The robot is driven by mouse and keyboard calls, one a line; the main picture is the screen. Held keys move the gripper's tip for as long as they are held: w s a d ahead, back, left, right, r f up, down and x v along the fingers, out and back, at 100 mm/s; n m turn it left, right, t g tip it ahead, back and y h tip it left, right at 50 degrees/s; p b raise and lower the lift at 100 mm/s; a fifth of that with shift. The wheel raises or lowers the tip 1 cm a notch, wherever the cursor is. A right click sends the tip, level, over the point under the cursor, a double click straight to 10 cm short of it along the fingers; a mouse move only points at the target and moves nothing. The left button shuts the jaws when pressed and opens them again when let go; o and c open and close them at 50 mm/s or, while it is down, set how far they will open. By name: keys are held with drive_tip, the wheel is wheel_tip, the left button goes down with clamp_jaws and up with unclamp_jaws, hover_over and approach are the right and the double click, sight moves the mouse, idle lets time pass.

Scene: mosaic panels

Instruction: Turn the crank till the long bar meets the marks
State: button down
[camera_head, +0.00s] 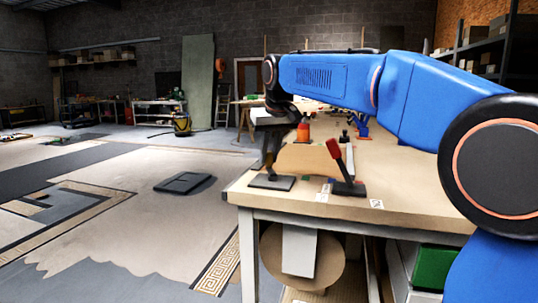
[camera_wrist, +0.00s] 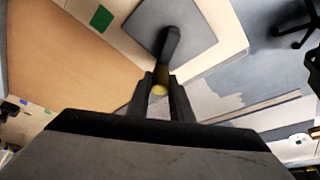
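In the wrist view a dark crank (camera_wrist: 170,42) stands over a grey base plate (camera_wrist: 196,22). A yellow rounded knob (camera_wrist: 159,89) sits at its near end. The two fingers of my gripper (camera_wrist: 162,80) flank this knob closely on both sides and look shut on it. In the head view the black base plate (camera_head: 271,182) lies at the bench's near left corner, with my dark wrist above it. The knob and fingertips are not clear there. I cannot make out the long bar or its marks with certainty.
A red-handled lever (camera_head: 335,150) stands on the workbench (camera_head: 410,207) right of the base plate. Small white labels (camera_head: 376,204) lie along the front edge. A tan curved board (camera_head: 305,158) stands behind. The floor (camera_head: 130,220) left of the bench is mostly open.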

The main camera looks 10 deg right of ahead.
drive_tip(key=shift+d+m+h, duration=0.4)
drive_tip(key=shift+m, duration=0.5)
drive_tip(key=c, duration=1.6)
unclamp_jaws()
drive_tip(key=shift+o, duration=0.2)
drive_tip(key=shift+r, duration=0.15)
drive_tip(key=v, duration=1.7)
drive_tip(key=shift+s, duration=0.15)
